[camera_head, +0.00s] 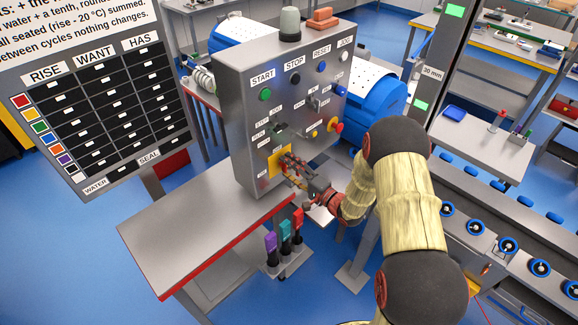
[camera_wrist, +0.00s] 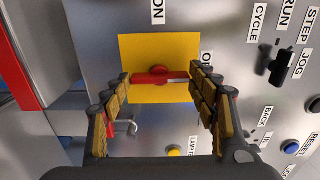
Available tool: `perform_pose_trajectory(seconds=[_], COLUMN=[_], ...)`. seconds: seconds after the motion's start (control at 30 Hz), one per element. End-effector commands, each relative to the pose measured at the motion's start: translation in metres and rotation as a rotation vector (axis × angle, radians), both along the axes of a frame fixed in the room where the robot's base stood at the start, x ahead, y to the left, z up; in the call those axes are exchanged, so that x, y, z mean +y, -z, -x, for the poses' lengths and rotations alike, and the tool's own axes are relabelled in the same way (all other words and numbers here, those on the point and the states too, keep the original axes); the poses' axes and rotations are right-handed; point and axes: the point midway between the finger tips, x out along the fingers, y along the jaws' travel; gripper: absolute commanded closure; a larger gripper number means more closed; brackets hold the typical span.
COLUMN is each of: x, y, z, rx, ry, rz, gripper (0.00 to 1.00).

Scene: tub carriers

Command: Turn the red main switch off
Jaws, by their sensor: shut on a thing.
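The red main switch (camera_wrist: 158,74) sits on a yellow plate (camera_wrist: 150,48) in the wrist view. Its red handle lies crosswise in that picture, between my two fingers. The yellow plate (camera_head: 273,168) also shows low on the grey control panel in the head view, where my gripper (camera_head: 291,173) mostly covers the switch. In the wrist view my gripper (camera_wrist: 164,86) is shut on the handle, with one finger at each end. An ON label (camera_wrist: 158,12) stands above the plate; a label starting with O at its right is partly hidden by a finger.
The control panel (camera_head: 241,104) carries several buttons and selectors close by, including a black CYCLE selector (camera_wrist: 283,62). A grey bench (camera_head: 165,232) with a red edge is at the left. Purple, teal and red handled tools (camera_head: 285,240) stand below my gripper.

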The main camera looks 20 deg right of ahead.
Motion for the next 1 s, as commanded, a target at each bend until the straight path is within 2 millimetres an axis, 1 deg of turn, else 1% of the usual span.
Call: perform_pose_trajectory(seconds=[0.57,0.6,0.9,1.0], x=[-0.0007,-0.0007,-0.0004,-0.0002], y=[0.0017,0.0017,0.0008,0.0006], z=[0.0002,0.0002,0.0,0.0], rx=[0.02,0.02,0.017,0.017], ry=[0.002,0.002,0.001,0.001], rz=[-0.029,-0.029,-0.028,-0.028], gripper=[0.66,0.4,0.23,0.22])
